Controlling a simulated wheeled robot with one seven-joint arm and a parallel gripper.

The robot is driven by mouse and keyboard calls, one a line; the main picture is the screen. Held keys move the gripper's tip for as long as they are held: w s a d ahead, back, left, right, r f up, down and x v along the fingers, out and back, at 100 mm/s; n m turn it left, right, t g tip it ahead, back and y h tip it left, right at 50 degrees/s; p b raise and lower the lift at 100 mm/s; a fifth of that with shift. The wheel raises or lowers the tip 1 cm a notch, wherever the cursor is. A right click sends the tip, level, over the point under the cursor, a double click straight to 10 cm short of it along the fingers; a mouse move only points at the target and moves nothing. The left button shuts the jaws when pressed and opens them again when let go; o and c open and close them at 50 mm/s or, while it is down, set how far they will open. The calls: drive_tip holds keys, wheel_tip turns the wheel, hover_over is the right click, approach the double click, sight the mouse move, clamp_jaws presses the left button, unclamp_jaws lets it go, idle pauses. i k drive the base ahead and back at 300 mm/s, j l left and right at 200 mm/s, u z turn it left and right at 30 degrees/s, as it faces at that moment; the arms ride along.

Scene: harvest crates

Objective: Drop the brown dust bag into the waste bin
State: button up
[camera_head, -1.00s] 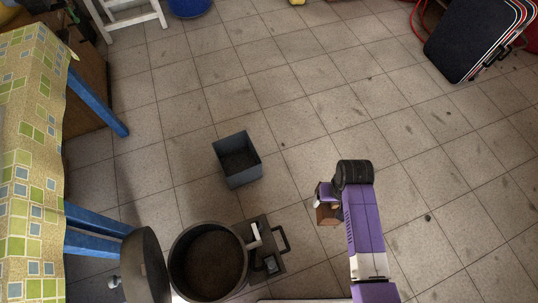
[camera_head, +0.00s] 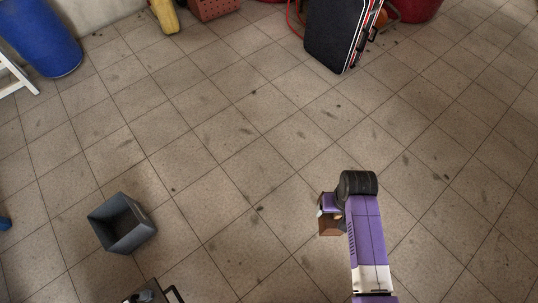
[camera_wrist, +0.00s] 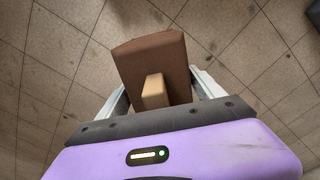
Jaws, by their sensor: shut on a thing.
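The brown dust bag (camera_wrist: 148,62) is a boxy brown thing with a lighter tan block on it. In the wrist view it sits between the two fingers of my gripper (camera_wrist: 163,90), which is shut on it. In the head view my gripper (camera_head: 329,214) hangs at lower right, holding the brown bag (camera_head: 330,228), partly hidden by my arm. The waste bin is most likely the open grey square box (camera_head: 122,224) on the floor at lower left, well to the left of my gripper. Its inside looks dark and empty.
A dark pot-like thing with a handle (camera_head: 152,293) is cut off at the bottom edge. A black suitcase (camera_head: 340,32), a blue barrel (camera_head: 42,38), a yellow container (camera_head: 165,15) and a red crate (camera_head: 213,8) stand at the back. The tiled floor between is clear.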

sight(136, 225)
drive_tip(key=i+l, duration=0.4)
drive_tip(key=i, duration=0.2)
drive_tip(key=i+l+u, duration=0.15)
drive_tip(key=i+l, duration=0.25)
drive_tip(key=i, duration=0.25)
drive_tip(key=i+j+u, duration=0.15)
drive_tip(key=i+u, duration=0.9)
drive_tip(key=u, duration=0.15)
drive_tip(key=i+l+u, duration=0.15)
drive_tip(key=i+u, duration=0.4)
drive_tip(key=u, duration=0.3)
drive_tip(key=i+j+u, duration=0.1)
drive_tip(key=u, duration=0.3)
drive_tip(key=i+u, duration=0.2)
drive_tip(key=u, duration=0.25)
drive_tip(key=i+l+u, duration=0.15)
drive_tip(key=u, duration=0.3)
drive_tip(key=i+u, duration=0.3)
drive_tip(key=i+l+u, duration=0.1)
drive_tip(key=u, duration=0.2)
